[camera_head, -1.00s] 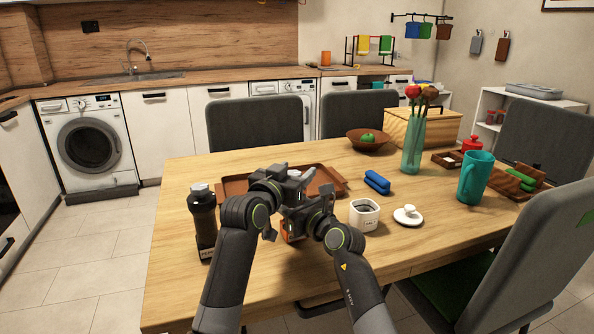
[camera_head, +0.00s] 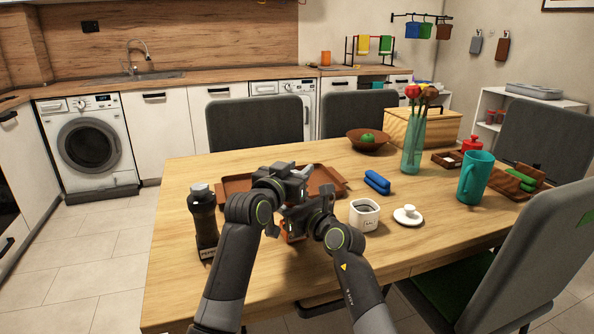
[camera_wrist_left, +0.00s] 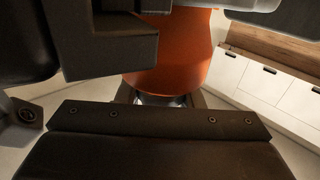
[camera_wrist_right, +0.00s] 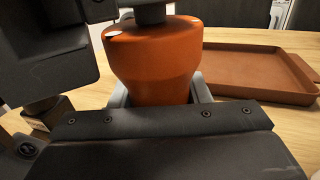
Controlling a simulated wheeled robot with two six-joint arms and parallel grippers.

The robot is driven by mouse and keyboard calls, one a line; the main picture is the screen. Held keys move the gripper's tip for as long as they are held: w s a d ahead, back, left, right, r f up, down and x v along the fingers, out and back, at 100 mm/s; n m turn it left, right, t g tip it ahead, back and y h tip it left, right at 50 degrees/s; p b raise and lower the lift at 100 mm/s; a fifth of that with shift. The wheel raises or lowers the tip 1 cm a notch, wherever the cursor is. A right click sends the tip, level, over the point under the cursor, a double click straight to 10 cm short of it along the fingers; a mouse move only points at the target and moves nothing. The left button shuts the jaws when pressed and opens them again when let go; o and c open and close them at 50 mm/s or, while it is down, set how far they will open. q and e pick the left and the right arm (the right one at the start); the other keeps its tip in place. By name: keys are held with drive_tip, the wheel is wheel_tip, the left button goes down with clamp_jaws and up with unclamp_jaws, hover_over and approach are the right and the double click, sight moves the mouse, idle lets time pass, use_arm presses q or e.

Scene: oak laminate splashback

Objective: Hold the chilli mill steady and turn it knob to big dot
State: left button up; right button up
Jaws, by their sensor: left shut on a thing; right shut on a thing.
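The chilli mill is orange-red and stands upright on the table; in the head view my grippers hide most of it, leaving a small orange patch (camera_head: 293,237). In the right wrist view its rounded body (camera_wrist_right: 152,65) shows pale dots on the shoulder, at the left and right. My right gripper (camera_wrist_right: 160,97) is shut on the body. My left gripper (camera_head: 291,178) is above the right one, shut at the mill's top. In the left wrist view the orange body (camera_wrist_left: 172,50) lies beyond the left fingers, with a metallic part between them. The knob's pointing cannot be read.
A brown tray (camera_head: 236,184) lies just behind the grippers. A dark bottle (camera_head: 203,225) stands left, and a white pot (camera_head: 364,215) with its lid (camera_head: 408,215) beside it stands right. A blue object (camera_head: 377,182) and a teal jug (camera_head: 475,178) are farther right.

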use_arm(q)
drive_tip(key=shift+m+h, duration=0.3)
drive_tip(key=shift+h, duration=0.1)
drive_tip(key=shift+s+d+f+m+g+h, duration=0.1)
drive_tip(key=shift+d+m+g+h, duration=0.05)
drive_tip(key=shift+m+g+h, duration=0.85)
drive_tip(key=shift+s+d+m+g+h, duration=0.1)
drive_tip(key=shift+m+g+h, duration=0.7)
drive_tip(key=shift+g+h, duration=0.3)
drive_tip(key=o, duration=1)
drive_tip(key=shift+s+a, duration=0.1)
drive_tip(key=v, duration=0.7)
drive_tip(key=shift+a, duration=0.15)
